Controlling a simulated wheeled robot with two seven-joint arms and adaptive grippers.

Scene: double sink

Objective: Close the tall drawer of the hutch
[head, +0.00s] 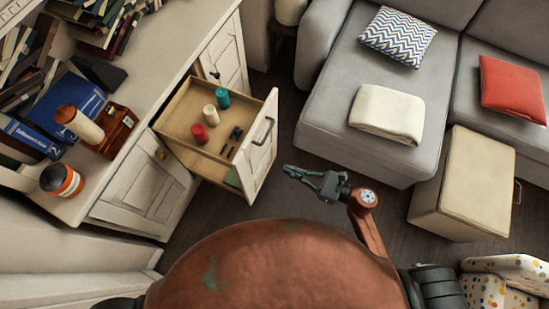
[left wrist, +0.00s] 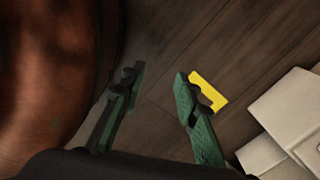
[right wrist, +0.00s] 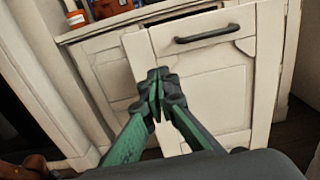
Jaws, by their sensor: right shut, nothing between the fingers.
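The tall drawer of the white hutch (head: 165,60) is pulled out, and its front panel (head: 258,158) stands well away from the cabinet. Its dark bar handle (head: 263,131) is on the outer face. Inside are red, cream and teal cylinders and small dark items. My right gripper (head: 289,171) is shut and empty, just right of the drawer front in the head view. In the right wrist view the shut fingers (right wrist: 158,84) point at the front panel (right wrist: 205,85), below the handle (right wrist: 208,35). My left gripper (left wrist: 155,75) is open and empty above the floor.
Books, an orange-labelled jar (head: 62,180) and a wooden box (head: 115,128) stand on the hutch top. A grey sofa (head: 340,60) and a beige ottoman (head: 470,175) are to the right. Dark floor (head: 285,110) lies between.

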